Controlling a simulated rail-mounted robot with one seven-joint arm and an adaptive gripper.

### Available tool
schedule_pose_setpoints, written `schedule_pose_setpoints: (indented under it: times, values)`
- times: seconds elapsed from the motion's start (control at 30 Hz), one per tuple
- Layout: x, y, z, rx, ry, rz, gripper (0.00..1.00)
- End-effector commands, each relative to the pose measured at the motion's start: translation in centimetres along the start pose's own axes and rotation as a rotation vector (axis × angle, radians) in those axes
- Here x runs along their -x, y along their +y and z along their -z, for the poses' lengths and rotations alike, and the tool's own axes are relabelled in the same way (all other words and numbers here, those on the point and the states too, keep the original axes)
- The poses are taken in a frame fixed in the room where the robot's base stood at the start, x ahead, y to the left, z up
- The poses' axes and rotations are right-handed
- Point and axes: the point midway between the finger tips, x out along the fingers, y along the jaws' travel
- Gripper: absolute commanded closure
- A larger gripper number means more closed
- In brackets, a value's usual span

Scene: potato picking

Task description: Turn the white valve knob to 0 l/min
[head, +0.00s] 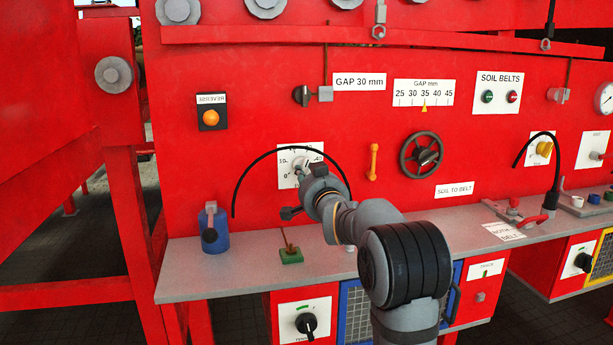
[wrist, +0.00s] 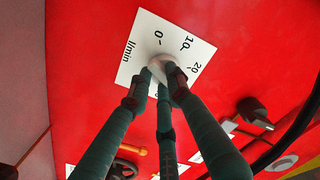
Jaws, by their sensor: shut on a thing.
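The white valve knob (wrist: 161,62) sits on a white dial plate (wrist: 140,38) marked 0, 10, 20 and l/min on the red panel. In the head view the plate (head: 285,172) is partly covered by my arm, with 0 and 10 showing at its left. My gripper (wrist: 160,76) is shut on the knob, its fingers closed around it from the front. In the head view my gripper (head: 308,172) reaches the plate from the lower right. The fingers hide most of the knob, so I cannot tell where it points.
A black cable (head: 250,172) arcs over the dial plate. The grey shelf (head: 240,265) below carries a blue bottle-like object (head: 214,235) and a green block (head: 290,255).

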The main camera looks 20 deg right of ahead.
Motion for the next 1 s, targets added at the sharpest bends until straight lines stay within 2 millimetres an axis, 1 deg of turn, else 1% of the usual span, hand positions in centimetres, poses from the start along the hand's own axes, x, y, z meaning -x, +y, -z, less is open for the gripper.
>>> schedule_pose_setpoints:
  times: [0.27, 1.0]
  values:
    - [-0.02, 0.26, -0.25, 0.178, 0.003, 0.0, 1.0]
    - [-0.04, 0.25, 0.46, 0.88, 0.001, 0.0, 1.0]
